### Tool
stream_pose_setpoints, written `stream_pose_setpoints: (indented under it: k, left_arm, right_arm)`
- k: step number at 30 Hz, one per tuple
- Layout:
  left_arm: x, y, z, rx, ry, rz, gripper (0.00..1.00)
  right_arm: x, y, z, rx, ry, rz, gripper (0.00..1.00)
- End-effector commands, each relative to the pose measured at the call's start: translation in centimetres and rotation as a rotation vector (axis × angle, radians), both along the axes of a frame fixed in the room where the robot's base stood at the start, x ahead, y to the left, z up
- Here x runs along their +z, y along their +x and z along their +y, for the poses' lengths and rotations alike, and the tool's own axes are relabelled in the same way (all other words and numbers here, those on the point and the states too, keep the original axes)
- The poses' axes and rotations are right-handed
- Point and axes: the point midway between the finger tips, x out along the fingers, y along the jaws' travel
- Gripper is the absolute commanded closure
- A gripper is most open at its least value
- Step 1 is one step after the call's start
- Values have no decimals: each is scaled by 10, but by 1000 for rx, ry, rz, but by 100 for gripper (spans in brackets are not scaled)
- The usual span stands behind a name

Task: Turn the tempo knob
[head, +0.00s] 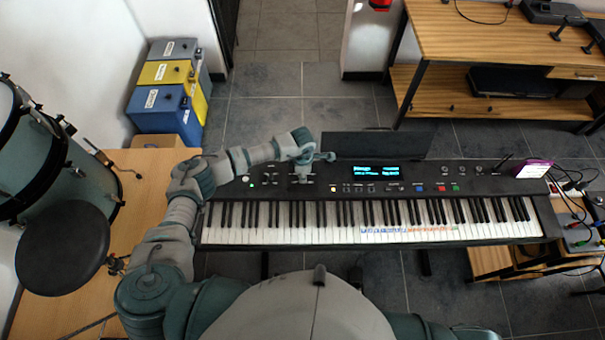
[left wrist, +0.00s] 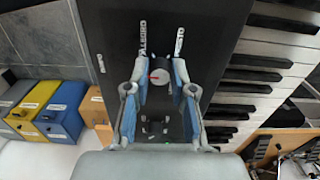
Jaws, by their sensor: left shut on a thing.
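The black electronic keyboard (head: 305,207) lies across the middle of the head view, with its control panel along the far side. My left gripper (head: 303,177) reaches down onto the left part of this panel and hides the knob there. White labels stand around the knob; one looks like "ALLEGRO" (left wrist: 143,38). My right gripper is not in view.
A lit display (head: 377,173) and several buttons sit right of my gripper, with a music stand (head: 378,145) behind. A drum (head: 38,155) and round black seat (head: 60,248) stand left. Labelled boxes (head: 165,100) are at the back left. A purple-edged device (head: 534,169) sits at the panel's right end.

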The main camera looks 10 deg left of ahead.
Motion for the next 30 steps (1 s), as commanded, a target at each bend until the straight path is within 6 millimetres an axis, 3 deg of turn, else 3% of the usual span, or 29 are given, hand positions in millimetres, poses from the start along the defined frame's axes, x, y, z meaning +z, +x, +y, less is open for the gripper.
stream_pose_setpoints:
  k: [8, 30]
  left_arm:
    - [1, 2, 2, 159, 2, -4, 100]
    - [2, 2, 2, 815, 4, -2, 100]
  right_arm:
    - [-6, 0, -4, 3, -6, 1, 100]
    - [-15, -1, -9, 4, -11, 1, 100]
